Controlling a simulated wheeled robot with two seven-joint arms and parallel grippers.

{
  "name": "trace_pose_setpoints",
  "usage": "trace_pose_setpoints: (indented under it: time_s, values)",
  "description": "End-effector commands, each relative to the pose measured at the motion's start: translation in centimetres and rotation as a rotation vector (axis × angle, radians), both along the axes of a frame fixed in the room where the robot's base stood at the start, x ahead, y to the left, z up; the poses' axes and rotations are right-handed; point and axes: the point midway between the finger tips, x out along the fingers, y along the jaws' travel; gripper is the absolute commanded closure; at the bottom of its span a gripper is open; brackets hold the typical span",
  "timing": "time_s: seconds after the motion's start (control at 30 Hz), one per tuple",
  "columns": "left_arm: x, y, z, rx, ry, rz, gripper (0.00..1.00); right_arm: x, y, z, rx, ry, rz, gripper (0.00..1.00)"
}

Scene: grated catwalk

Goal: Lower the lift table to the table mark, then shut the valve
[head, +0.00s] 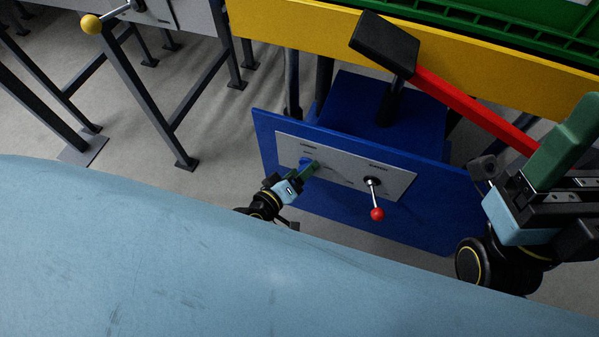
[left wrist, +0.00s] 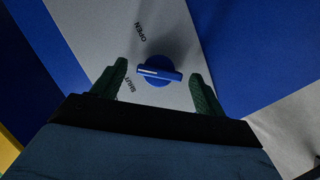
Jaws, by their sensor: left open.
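The valve is a blue knob (left wrist: 158,73) on a grey plate marked OPEN and SHUT. Its white line points left in the left wrist view, between the two words and nearer SHUT. My left gripper (left wrist: 158,82) is open, a finger on each side of the knob; contact is unclear. In the head view, my left gripper (head: 308,169) partly hides the knob. The lift table has a yellow side (head: 290,40) at the top. A red-balled lever (head: 376,213) stands on the same plate. My right gripper (head: 537,165) is by the end of a red bar (head: 470,103); its grip is unclear.
The grey plate (head: 340,177) is on a blue panel (head: 420,232) below the table. The red bar runs from a black block (head: 384,42). A green tray (head: 490,32) is on the table. A grey-legged bench (head: 150,95) stands left. A light blue surface (head: 150,260) fills the foreground.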

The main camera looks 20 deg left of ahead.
Motion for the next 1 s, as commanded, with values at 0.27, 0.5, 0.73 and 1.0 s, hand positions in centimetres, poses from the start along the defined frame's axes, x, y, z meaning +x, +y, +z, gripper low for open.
trace_pose_setpoints:
  time_s: [0.27,0.5,0.73,1.0]
  values:
    - [0.01,0.02,0.02,0.0,0.0,0.0,0.38,0.01,0.0,0.02,0.0,0.0,0.0,0.27]
    - [-0.01,0.03,0.01,0.001,-0.001,0.001,0.69,0.0,0.01,0.02,0.0,0.001,0.0,0.27]
    - [-0.01,0.08,-0.01,-0.01,-0.001,0.0,0.72,0.01,0.01,0.04,0.0,0.001,0.0,0.27]
    - [0.01,0.2,-0.13,-0.116,0.002,0.0,0.72,0.13,0.04,0.08,-0.002,0.008,0.0,0.27]
